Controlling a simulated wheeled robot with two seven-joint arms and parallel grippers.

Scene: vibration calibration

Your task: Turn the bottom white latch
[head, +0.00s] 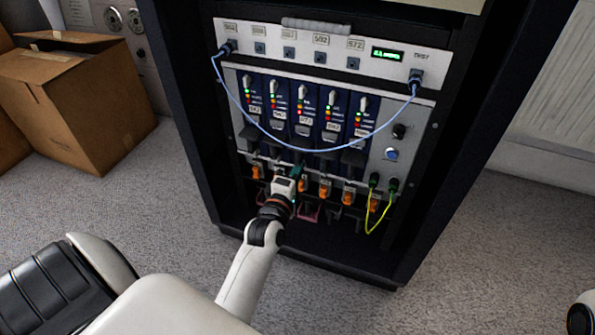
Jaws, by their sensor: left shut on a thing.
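The rack unit holds several dark modules (304,120), each with a white latch (301,92) near its top. Below them runs a row of small light-coloured latch parts (331,181) and orange pieces (325,190). My left gripper (294,173) reaches into this bottom row, left of its middle. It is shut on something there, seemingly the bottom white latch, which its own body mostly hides. The latch's angle cannot be seen. My right gripper is out of view.
A blue cable (262,127) hangs in a loop across the modules, above my left gripper. A yellow-green cable (388,213) loops at the lower right. The dark cabinet frame (185,110) stands at the sides. Cardboard boxes (85,105) stand at left. The carpet (420,310) in front is clear.

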